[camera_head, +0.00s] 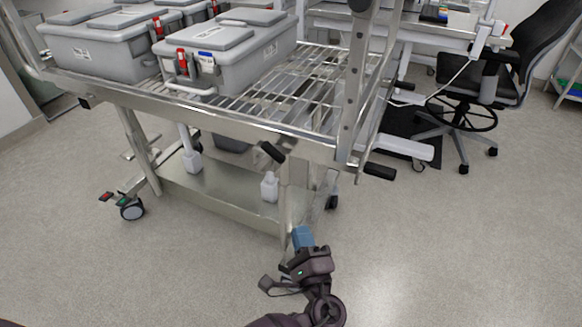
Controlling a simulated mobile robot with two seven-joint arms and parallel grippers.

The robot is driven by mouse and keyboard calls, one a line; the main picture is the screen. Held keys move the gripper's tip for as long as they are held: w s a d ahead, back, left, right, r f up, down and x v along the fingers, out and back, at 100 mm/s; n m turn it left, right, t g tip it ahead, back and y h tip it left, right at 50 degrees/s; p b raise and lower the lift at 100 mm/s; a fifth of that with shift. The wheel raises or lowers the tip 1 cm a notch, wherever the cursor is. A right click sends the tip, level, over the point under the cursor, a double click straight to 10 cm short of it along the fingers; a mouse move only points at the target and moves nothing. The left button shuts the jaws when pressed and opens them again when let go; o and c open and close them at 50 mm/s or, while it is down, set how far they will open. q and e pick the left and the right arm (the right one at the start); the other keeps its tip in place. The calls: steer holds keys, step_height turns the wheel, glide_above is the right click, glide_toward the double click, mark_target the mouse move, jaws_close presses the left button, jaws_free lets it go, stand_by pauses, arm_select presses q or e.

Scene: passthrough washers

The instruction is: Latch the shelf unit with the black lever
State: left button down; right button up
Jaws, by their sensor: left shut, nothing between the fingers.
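The shelf unit is a metal wire-rack cart (322,150) that fills the upper left and middle of the head view. A short black lever (271,152) hangs tilted under its front edge. A second black grip (380,171) sticks out at the front right corner; I cannot tell from this view whether the unit is latched. My left gripper (302,236) is shut and empty, with bluish fingertips pointing up toward the cart. It appears below and apart from both black parts. My right gripper is not in view.
A black office chair (490,75) and a desk are at the back right. The floor at right is clear.

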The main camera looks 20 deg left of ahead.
arm_select(q)
steer(key=shift+w+d+r+t+y+b, duration=0.15)
steer(key=shift+w+d+r+t+y, duration=0.2)
steer(key=shift+d+r, duration=0.2)
steer(key=shift+w+d+r+t+y+b, duration=0.15)
steer(key=shift+w+d+r+t+y, duration=0.1)
steer(key=shift+w+d+r+t, duration=0.25)
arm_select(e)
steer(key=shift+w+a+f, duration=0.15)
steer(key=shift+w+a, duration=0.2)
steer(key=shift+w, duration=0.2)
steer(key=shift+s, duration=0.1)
